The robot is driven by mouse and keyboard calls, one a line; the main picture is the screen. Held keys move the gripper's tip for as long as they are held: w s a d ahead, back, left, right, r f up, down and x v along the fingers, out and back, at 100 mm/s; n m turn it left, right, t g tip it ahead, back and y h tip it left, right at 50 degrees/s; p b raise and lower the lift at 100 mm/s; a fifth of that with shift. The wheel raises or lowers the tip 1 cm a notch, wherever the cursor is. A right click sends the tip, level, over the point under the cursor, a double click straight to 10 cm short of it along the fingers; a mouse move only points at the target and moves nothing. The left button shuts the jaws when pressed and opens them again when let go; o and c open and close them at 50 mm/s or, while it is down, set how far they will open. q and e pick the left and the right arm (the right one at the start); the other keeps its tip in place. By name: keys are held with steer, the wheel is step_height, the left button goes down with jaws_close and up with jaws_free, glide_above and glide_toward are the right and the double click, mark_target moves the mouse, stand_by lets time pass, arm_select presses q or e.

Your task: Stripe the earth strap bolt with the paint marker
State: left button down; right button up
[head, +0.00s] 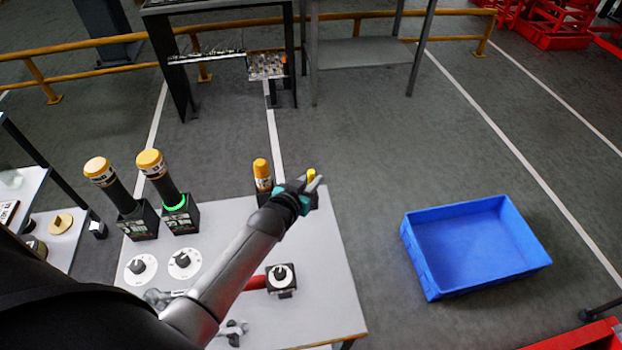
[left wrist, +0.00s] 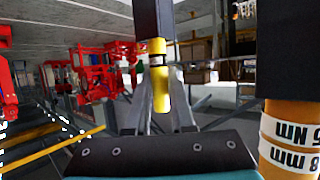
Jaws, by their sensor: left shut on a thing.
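My left gripper (head: 314,185) reaches over the far right part of the light grey table (head: 325,270). It is shut on a slim yellow cylinder, which looks like the paint marker (head: 311,174). In the left wrist view the two fingers (left wrist: 160,105) close on either side of the yellow marker (left wrist: 158,75), which has a dark and white band. A dark block (left wrist: 153,18) adjoins the marker's other end there; in the head view a dark holder is mostly hidden behind the gripper. I cannot make out the earth strap bolt. My right gripper is not in view.
A yellow-capped tool (head: 262,172) stands just left of the gripper; its label (left wrist: 290,145) reads 8 mm. Two taller yellow-capped black tools (head: 99,170) (head: 151,163) stand at the table's left. Dials and a red-handled valve (head: 258,282) lie nearer. A blue crate (head: 470,243) sits on the floor.

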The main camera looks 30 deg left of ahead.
arm_select(q)
steer(key=shift+f, duration=0.35)
steer(key=c, duration=0.7)
jaws_free()
steer(key=p+v, duration=0.3)
steer(key=v, duration=1.2)
steer(key=shift+s+d+r, duration=0.1)
steer(key=shift+r, duration=0.05)
